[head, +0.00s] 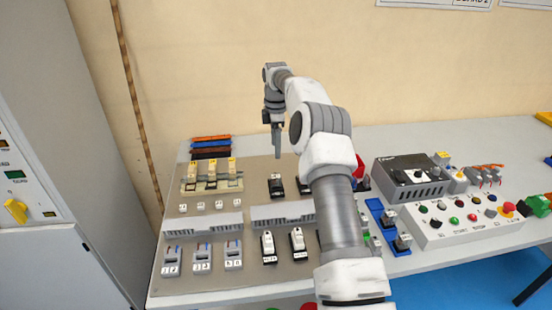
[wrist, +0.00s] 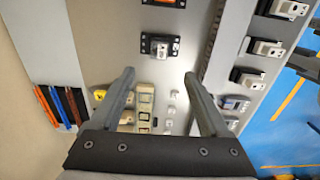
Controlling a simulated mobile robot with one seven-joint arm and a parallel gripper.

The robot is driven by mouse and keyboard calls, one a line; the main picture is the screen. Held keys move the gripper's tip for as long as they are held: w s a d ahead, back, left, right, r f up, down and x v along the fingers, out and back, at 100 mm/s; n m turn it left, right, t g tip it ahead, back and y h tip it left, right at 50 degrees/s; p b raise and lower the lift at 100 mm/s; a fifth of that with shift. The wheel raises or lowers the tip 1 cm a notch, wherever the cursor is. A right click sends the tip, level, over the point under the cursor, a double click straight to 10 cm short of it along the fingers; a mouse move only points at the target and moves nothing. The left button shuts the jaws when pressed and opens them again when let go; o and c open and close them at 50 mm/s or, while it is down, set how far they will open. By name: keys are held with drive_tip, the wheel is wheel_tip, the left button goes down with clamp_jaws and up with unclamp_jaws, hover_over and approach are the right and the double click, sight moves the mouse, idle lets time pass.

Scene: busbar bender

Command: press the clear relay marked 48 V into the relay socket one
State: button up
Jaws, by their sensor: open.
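My gripper (wrist: 160,88) is open and empty, with its fingers spread above the panel in the wrist view. It also shows in the head view (head: 277,140), pointing down above the panel's back half. A similar base (head: 305,187) is partly behind my arm. Small dark and pale parts stand on a blue tray (head: 376,206) to the right. No 48 V marking or socket number is readable, so I cannot tell which part is the clear relay.
A terminal row (head: 210,183), grey ducts (head: 203,223), grey breakers (head: 202,258) and black-and-white modules (head: 268,246) cover the panel. Coloured strips (head: 210,146) lie at the back. A dark grey device (head: 412,176) and a button box (head: 465,218) stand right. My arm hides the middle.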

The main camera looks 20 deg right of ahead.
drive_tip(key=shift+r, duration=1.25)
drive_tip(key=s+a+r+m+t+h, duration=0.1)
drive_tip(key=s+a+r+m, duration=0.3)
drive_tip(key=s+r, duration=0.45)
drive_tip(key=s+a+r+m+t, duration=0.2)
drive_tip(key=s+a+r, duration=0.45)
drive_tip(key=r, duration=0.35)
drive_tip(key=s+a+r+m+t, duration=0.15)
drive_tip(key=s+m, duration=0.35)
drive_tip(key=s, duration=1)
drive_tip(key=s+a+f+m+t+y, duration=0.1)
drive_tip(key=s+f+m, duration=0.3)
drive_tip(key=s, duration=0.9)
drive_tip(key=shift+a+f+m, duration=0.35)
drive_tip(key=shift+f+m, duration=0.05)
drive_tip(key=shift+f, duration=0.55)
drive_tip(key=c, duration=0.5)
drive_tip(key=shift+o, duration=0.2)
drive_tip(key=shift+d, duration=0.15)
